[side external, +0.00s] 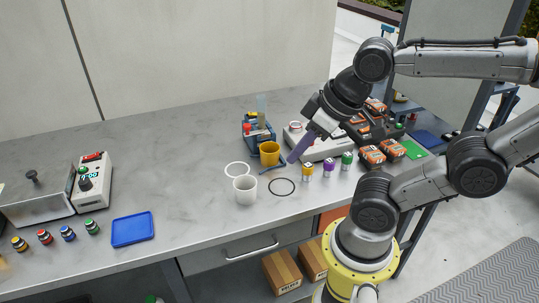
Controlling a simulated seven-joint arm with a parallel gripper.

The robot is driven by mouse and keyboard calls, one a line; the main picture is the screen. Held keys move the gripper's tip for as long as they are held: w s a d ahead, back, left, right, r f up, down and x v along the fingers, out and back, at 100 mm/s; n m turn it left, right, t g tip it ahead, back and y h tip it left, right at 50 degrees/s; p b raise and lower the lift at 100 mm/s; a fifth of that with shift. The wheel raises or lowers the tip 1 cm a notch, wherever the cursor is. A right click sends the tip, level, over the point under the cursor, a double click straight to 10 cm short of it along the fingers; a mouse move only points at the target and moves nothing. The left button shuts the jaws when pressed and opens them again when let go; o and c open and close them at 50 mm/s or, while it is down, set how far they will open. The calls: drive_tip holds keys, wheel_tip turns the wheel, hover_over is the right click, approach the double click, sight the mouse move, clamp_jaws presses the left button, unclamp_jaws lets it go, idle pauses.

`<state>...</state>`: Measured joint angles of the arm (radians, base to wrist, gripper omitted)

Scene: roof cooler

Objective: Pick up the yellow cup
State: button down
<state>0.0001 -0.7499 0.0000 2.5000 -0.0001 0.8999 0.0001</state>
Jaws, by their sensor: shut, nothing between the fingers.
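The yellow cup (269,154) stands upright on the grey counter, right of centre, with its handle at the lower left. My gripper (293,157) reaches down from the upper right, with its purple fingers tilted and pointing down-left. The fingers are together and hold nothing. Their tips show just to the right of the cup, and I see no contact with it. From this single view I cannot tell their exact height or depth relative to the cup.
A blue rack (249,137) stands behind the cup. A white cup (245,190) and a white ring (237,170) are in front-left. Orange boxes (372,157) crowd the right. The counter's middle-left is clear.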

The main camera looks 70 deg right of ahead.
idle(0.3)
unclamp_jaws()
idle(0.4)
